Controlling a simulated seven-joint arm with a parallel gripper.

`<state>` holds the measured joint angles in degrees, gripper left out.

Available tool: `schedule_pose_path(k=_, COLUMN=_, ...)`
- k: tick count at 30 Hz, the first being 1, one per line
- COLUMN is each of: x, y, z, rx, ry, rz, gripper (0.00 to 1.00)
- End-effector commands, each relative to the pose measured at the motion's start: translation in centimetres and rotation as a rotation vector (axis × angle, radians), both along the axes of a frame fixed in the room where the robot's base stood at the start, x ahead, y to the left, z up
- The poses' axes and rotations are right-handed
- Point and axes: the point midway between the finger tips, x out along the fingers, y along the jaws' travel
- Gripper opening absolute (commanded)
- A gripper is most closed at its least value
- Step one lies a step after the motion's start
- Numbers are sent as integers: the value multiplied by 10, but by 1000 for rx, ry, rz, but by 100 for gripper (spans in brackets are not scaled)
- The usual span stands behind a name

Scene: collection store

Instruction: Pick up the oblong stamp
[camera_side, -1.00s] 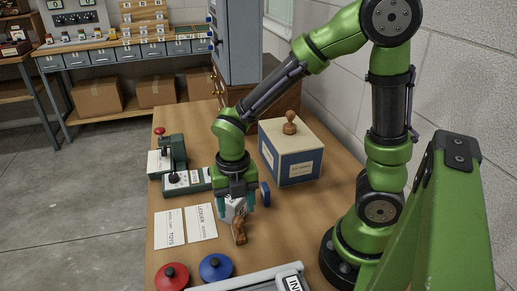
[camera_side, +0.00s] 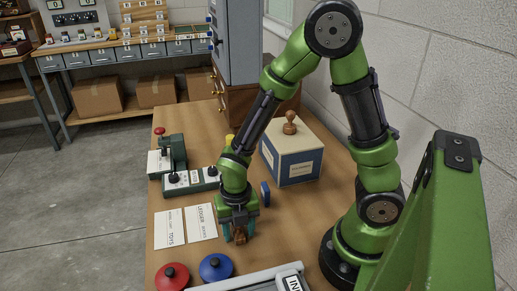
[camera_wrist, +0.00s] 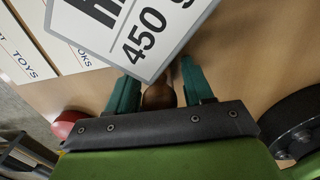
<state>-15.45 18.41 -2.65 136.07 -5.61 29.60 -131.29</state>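My gripper (camera_side: 238,230) points down low over the front of the table. In the wrist view its two green fingers (camera_wrist: 160,92) stand apart, with a brown wooden piece (camera_wrist: 159,96) between them and gaps at its sides. In the side view this brown piece (camera_side: 240,238) shows just under the fingertips, mostly hidden; I cannot tell whether it is the oblong stamp. A white tag (camera_wrist: 137,28) reading "450 g" covers much of it in the wrist view. Another wooden-handled stamp (camera_side: 290,123) stands upright on the blue and white box, apart from my gripper.
A blue and white box (camera_side: 292,160) stands behind right. Red (camera_side: 172,275) and blue (camera_side: 216,266) round-knobbed discs lie at front left. Paper cards (camera_side: 201,222) lie to the left, and a grey tray (camera_side: 245,281) is in front. Green devices (camera_side: 190,180) stand behind left.

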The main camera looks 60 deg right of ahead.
Motion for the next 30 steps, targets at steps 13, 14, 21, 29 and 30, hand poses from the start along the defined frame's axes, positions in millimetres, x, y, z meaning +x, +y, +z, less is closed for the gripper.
schedule_pose_path(k=13, x=0, y=0, z=0, rx=1, ry=-1, rz=1, gripper=0)
schedule_pose_path(k=14, x=0, y=0, z=0, rx=1, ry=-1, rz=1, gripper=0)
schedule_pose_path(k=21, x=2, y=1, z=13, rx=3, ry=-6, rz=1, gripper=0)
schedule_pose_path(k=29, x=2, y=1, z=65, rx=3, ry=-8, rz=1, gripper=0)
schedule_pose_path(k=30, x=2, y=1, z=72, rx=2, ry=-9, rz=0, gripper=0)
